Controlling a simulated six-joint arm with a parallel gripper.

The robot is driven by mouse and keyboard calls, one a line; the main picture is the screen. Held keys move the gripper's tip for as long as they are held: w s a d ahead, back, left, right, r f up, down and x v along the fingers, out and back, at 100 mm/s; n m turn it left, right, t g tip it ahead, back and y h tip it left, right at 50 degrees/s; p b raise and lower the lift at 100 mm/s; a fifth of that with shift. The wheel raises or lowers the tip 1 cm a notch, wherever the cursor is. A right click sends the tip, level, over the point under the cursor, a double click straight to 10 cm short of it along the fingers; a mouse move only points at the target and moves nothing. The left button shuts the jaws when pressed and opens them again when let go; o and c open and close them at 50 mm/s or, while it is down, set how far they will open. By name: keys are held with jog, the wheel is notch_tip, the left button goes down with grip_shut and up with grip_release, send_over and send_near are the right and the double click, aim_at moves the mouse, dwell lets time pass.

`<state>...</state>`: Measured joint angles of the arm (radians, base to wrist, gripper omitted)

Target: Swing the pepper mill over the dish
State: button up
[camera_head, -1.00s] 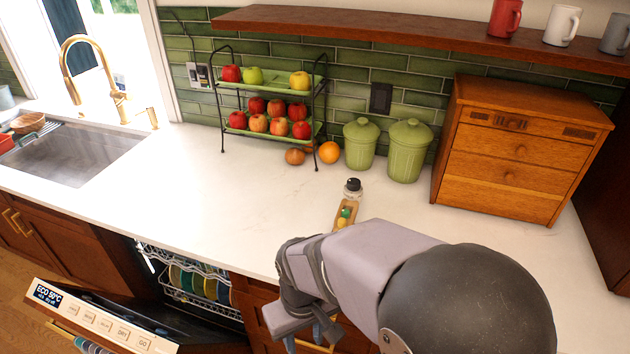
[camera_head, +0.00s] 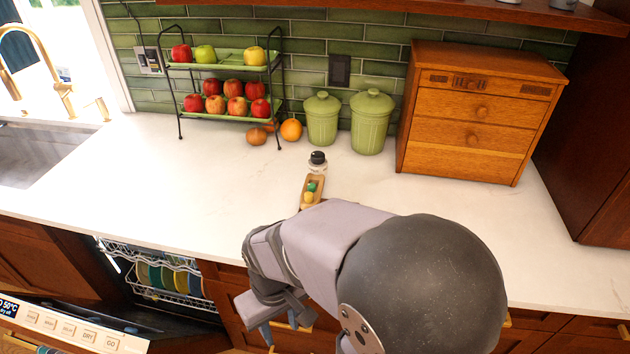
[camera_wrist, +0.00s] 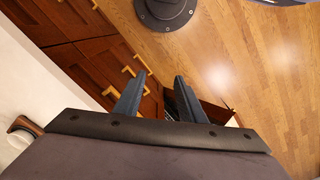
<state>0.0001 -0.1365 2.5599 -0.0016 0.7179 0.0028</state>
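In the head view, the pepper mill, a small clear jar with a black top (camera_head: 318,161), stands upright on the white counter. Just in front of it lies a narrow wooden dish (camera_head: 304,203) with a green and a yellow piece in it; its near end is close to my arm. My gripper (camera_head: 280,328) is low, in front of the counter's edge, apart from both. In the wrist view my gripper (camera_wrist: 160,78) has its two fingers apart with nothing between them. That view faces the cabinets and floor.
A two-tier fruit rack (camera_head: 222,116), green canisters (camera_head: 369,125) and a wooden drawer box (camera_head: 480,110) stand at the back. The open dishwasher (camera_head: 165,285) is at lower left. The counter (camera_head: 220,190) is clear left of the dish.

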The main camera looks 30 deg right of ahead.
aim_at(311, 198)
dwell(0.4)
jog(key=w+d+t, duration=0.3)
jog(key=w+d, duration=0.2)
jog(key=d, duration=0.1)
jog(key=w+d+f+t+h+b, duration=0.1)
jog(key=w+d+t, duration=0.2)
jog(key=w+d, duration=0.3)
jog(key=w+d+f+t+h+b, duration=0.1)
jog(key=w+d+t, duration=0.2)
jog(key=w+d, duration=0.3)
jog(key=shift+d, duration=0.9)
jog(key=d+t, duration=0.1)
jog(key=r+t, duration=0.1)
jog(key=d+t, duration=0.1)
jog(key=t, duration=0.1)
jog(key=shift+w+d+r+b, duration=0.25)
jog(key=shift+w+d+b, duration=0.1)
jog(key=shift+w+b, duration=0.05)
jog(key=s+r+t+y+b, duration=0.2)
jog(key=s+r+t, duration=0.1)
jog(key=r+t, duration=0.2)
jog(key=shift+w+d+f+p, duration=0.15)
jog(key=shift+w+p, duration=0.65)
jog(key=shift+w, duration=1)
jog(key=shift+w+d+f+p, duration=0.1)
jog(key=shift+w+p, duration=0.65)
jog(key=shift+w, duration=1.05)
grip_shut()
